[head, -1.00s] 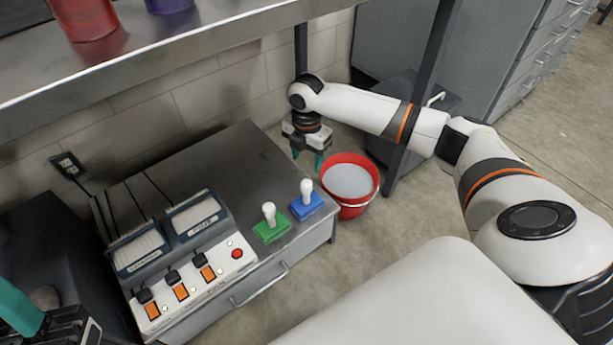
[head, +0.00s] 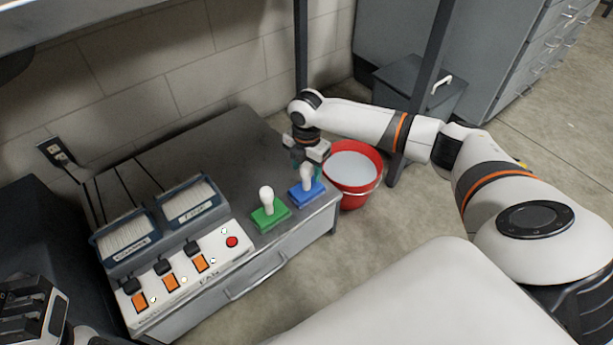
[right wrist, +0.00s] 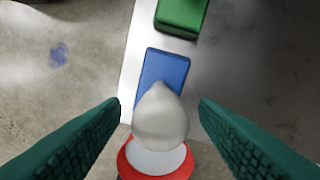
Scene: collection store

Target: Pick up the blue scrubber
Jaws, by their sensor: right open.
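The blue scrubber (head: 305,193) has a blue block base and a white knob handle. It stands upright at the right front of the grey cabinet top, beside the green scrubber (head: 270,216). My right gripper (head: 305,164) is open just behind and above the knob, partly covering it. In the right wrist view, the white knob of the blue scrubber (right wrist: 163,72) lies between the spread teal fingers of the right gripper (right wrist: 160,115), with a gap on each side. My left gripper (head: 32,308) is partly in view at the lower left; its fingertips are not visible.
A red bucket (head: 371,190) with pale contents stands on the floor right of the cabinet (head: 215,150). A control panel (head: 190,268) with switches and a red button, plus two card trays (head: 185,201), occupies the cabinet's left front. Shelf posts rise behind.

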